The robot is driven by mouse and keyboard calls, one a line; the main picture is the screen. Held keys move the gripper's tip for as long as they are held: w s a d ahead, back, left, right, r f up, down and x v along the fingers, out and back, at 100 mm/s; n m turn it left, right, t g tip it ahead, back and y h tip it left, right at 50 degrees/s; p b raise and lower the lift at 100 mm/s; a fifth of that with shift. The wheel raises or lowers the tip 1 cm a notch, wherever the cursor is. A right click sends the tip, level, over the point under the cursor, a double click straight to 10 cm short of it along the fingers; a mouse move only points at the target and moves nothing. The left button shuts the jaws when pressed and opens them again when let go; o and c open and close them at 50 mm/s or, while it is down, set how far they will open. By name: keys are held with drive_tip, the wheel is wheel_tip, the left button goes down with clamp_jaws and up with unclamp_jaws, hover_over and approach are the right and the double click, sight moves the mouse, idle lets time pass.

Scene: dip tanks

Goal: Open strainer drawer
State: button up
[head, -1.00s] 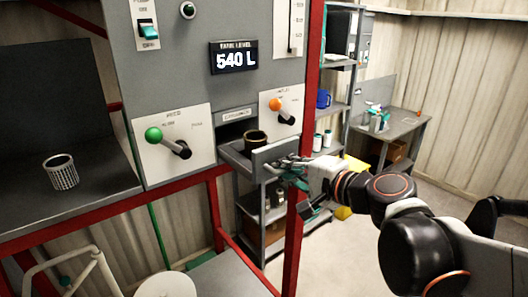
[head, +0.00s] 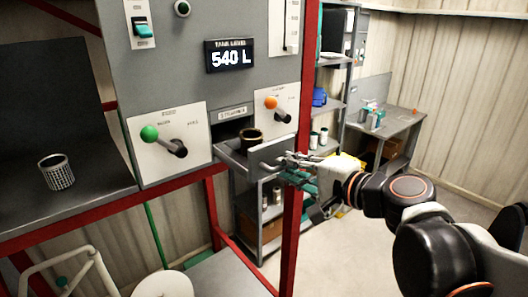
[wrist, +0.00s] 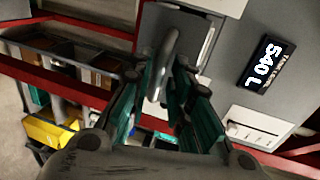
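The strainer drawer (head: 268,158) is a grey box sticking out of the panel under a label plate. A dark cylindrical strainer cup (head: 251,138) sits in it. My gripper (head: 290,168) is in front of the drawer's face, at its right part. In the wrist view my gripper (wrist: 160,95) is open, its teal-padded fingers apart. The drawer's bar handle (wrist: 165,62) shows between and beyond the fingertips, with gaps either side. Whether a finger touches the handle cannot be told.
A green-knobbed lever (head: 165,140) and an orange-knobbed lever (head: 276,108) flank the drawer. A red frame post (head: 293,220) stands below my gripper. A mesh basket (head: 56,172) sits on the left ledge. Open floor lies at right.

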drive_tip(key=v, duration=0.8)
drive_tip(key=shift+s+d+r, duration=0.15)
drive_tip(key=shift+s, duration=0.15)
drive_tip(key=s+d+f+n+g+h+b, duration=0.1)
drive_tip(key=s+f+n+g+h+b, duration=0.1)
drive_tip(key=f+b, duration=0.8)
drive_tip(key=s+d+f+n+g+h+b, duration=0.2)
drive_tip(key=f+b, duration=0.9)
drive_tip(key=f, duration=1)
drive_tip(key=s+d+f+n+g+h+b, duration=0.1)
drive_tip(key=s+f+n+h+b, duration=0.3)
drive_tip(key=f, duration=1.1)
drive_tip(key=n+b, duration=0.3)
drive_tip(key=b, duration=0.3)
drive_tip(key=shift+d+f+g+h+b, duration=0.25)
drive_tip(key=shift+f+g+h+b, duration=0.05)
drive_tip(key=shift+f+g+h, duration=0.1)
